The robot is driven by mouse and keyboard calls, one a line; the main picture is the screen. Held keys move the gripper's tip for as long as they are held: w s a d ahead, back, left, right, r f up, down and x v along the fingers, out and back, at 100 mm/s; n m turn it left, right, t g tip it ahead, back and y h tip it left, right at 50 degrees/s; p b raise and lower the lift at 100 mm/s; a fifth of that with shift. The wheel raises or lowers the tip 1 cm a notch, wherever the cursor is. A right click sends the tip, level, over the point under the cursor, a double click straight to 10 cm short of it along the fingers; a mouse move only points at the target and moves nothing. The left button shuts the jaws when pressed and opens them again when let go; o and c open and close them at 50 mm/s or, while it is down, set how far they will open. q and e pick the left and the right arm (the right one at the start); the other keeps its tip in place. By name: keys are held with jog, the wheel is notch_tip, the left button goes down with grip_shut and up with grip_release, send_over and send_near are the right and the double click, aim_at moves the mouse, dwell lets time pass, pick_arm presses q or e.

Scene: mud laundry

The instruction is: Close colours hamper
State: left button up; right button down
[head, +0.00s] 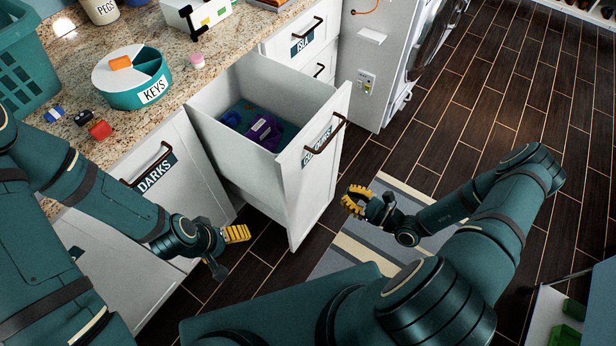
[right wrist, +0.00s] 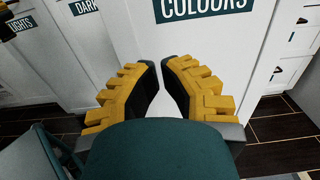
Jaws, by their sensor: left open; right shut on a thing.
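The colours hamper (head: 312,190) is a white pull-out bin, standing open from the counter; its front carries a COLOURS label (head: 318,147) and a dark handle (head: 338,130). Purple and blue cloth (head: 262,131) lies inside. The right wrist view shows the hamper front (right wrist: 215,45) and label close ahead. My right gripper (head: 357,200) is just in front of the hamper front, below the handle. Its yellow fingers (right wrist: 160,72) are drawn nearly together at the tips, and I can make out nothing between them. My left gripper (head: 232,250) is open and empty, left of the hamper's front panel.
A closed DARKS hamper (head: 160,185) is left of the open one, and a drawer (head: 303,45) is behind it. The counter (head: 150,30) holds a KEYS bowl (head: 135,85) and a green basket (head: 25,65). A striped rug (head: 340,255) lies on the dark floor, with open floor to the right.

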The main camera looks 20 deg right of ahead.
aim_at(305, 170)
jog(key=b+x, duration=0.2)
jog(key=x, duration=1.2)
pick_arm(q)
jog(key=shift+w+f, duration=0.2)
jog(key=shift+f, duration=0.8)
